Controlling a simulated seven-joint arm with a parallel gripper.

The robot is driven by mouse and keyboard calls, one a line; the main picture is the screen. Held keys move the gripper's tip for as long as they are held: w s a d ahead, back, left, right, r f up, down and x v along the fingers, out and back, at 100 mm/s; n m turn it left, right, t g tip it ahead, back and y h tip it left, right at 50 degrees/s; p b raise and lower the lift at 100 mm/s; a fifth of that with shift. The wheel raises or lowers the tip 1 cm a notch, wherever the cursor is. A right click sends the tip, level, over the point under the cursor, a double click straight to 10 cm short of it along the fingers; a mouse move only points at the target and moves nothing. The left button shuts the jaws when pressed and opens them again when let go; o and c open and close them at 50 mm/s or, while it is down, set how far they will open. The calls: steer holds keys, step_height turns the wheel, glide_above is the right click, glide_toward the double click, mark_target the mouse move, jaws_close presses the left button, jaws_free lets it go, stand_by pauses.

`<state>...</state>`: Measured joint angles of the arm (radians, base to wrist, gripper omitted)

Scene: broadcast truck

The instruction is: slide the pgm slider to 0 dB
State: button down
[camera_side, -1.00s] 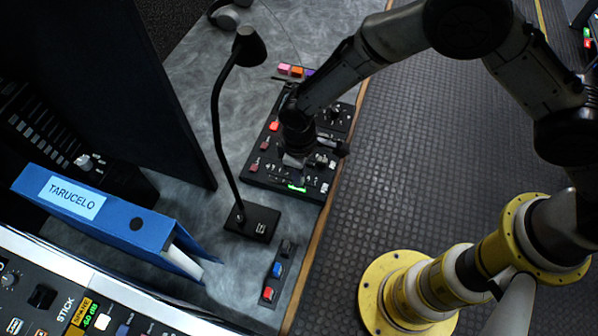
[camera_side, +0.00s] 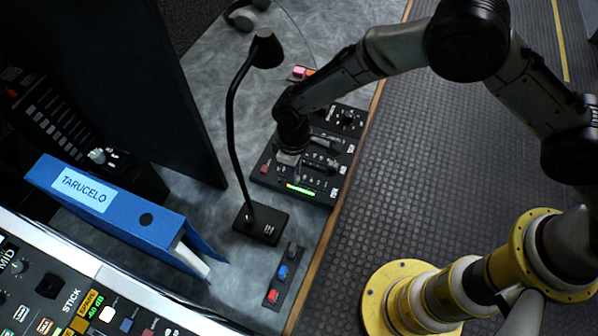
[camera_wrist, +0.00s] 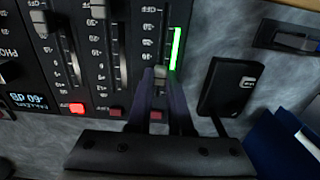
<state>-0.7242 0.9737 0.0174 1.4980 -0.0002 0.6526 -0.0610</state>
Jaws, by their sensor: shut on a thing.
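The mixer panel (camera_side: 326,184) lies on the grey desk below my gripper (camera_side: 291,158). In the wrist view, the fingers of my gripper (camera_wrist: 160,84) are shut on a small grey slider cap (camera_wrist: 160,75), beside the lit green meter. It is the rightmost slider there and sits near the lower picture end of its scale (camera_wrist: 148,40). Its name label is not readable, so I cannot confirm that it is pgm, nor read its exact dB mark. In the side view my gripper hides the cap.
Two other slider caps (camera_wrist: 98,11) (camera_wrist: 38,17) stand at the upper end of their slots. A lit red button (camera_wrist: 77,108) lies below them. The desk lamp base (camera_side: 260,224) is close beside the panel. A blue binder (camera_side: 125,212) and a small button box (camera_side: 283,276) are nearer the camera.

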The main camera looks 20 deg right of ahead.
steer(key=c, duration=0.8)
jaws_free()
steer(key=shift+r, duration=0.3)
step_height(320, 180, up, 3)
steer(key=shift+f, duration=0.2)
steer(key=s+d+r, duration=0.9)
steer(key=s, duration=0.1)
steer(key=shift+s+d+r, duration=0.15)
steer(key=shift+s+r, duration=0.1)
steer(key=shift+r, duration=0.15)
